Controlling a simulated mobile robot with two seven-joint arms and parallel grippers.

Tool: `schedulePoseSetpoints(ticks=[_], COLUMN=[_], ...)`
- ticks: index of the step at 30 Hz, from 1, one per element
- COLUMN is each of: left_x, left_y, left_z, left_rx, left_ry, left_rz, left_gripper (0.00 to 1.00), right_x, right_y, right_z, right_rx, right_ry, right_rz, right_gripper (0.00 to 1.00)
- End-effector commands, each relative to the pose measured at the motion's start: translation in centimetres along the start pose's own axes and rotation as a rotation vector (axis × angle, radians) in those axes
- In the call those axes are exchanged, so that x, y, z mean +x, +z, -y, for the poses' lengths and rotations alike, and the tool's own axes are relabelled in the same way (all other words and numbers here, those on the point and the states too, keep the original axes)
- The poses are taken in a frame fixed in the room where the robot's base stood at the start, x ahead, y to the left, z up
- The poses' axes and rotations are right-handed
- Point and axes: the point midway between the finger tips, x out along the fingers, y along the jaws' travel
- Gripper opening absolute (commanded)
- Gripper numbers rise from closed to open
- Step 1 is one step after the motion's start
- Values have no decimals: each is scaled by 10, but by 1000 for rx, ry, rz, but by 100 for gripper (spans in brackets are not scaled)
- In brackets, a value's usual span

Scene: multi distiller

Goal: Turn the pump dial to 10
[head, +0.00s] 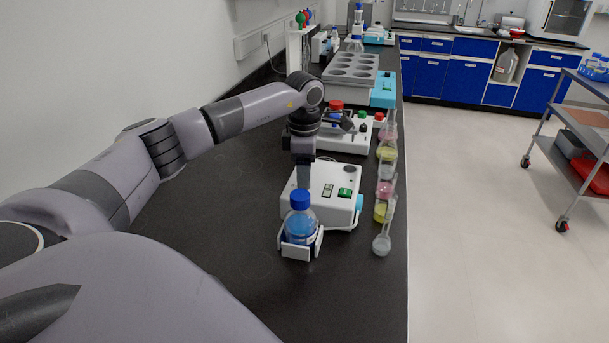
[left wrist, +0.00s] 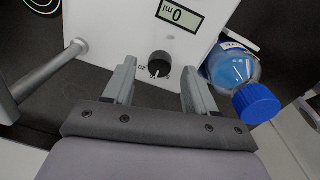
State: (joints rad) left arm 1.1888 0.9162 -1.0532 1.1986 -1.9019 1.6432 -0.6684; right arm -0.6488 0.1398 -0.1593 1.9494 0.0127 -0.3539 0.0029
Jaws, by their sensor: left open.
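The pump, a white box (head: 338,211), stands on the dark bench with a green switch (head: 345,193) on top. In the left wrist view the white pump face (left wrist: 115,25) carries a display (left wrist: 179,15) reading 0 ml upside down. Below it is a small black dial (left wrist: 159,65) with numbers, 20 legible. My left gripper (head: 304,180) points down over the pump's left part and hides the dial in the head view. In the left wrist view my left gripper (left wrist: 157,69) is open, its fingertips apart on either side of the dial. Contact cannot be told. My right gripper is not in view.
A blue-capped bottle (head: 299,220) stands in a white holder at the pump's front, close to one finger in the left wrist view (left wrist: 233,66). Several flasks with coloured liquids (head: 386,190) line the bench's right edge. Another white device (head: 341,137) stands behind. The front bench is clear.

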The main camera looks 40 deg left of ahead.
Motion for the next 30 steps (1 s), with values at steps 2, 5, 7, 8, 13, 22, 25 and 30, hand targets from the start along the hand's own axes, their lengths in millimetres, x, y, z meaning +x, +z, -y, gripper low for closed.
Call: schedulePoseSetpoints(ticks=[2,5,7,8,13,22,25,30], left_x=[-14,-31,-41,-44,-56,-56,-56,-56], left_y=[1,1,1,1,0,0,0,0], left_z=[-1,0,-1,-1,0,0,0,0], left_rx=[0,0,0,0,0,0,0,0], left_ry=[4,4,5,4,2,2,2,2], left_rz=[4,4,4,3,2,1,1,1], left_gripper=[56,56,56,56,56,56,56,56], right_x=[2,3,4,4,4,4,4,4], right_y=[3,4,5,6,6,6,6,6], right_z=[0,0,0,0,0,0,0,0], right_rx=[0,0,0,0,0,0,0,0], right_ry=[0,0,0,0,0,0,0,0], right_rz=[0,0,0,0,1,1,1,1], right_gripper=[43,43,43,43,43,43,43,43])
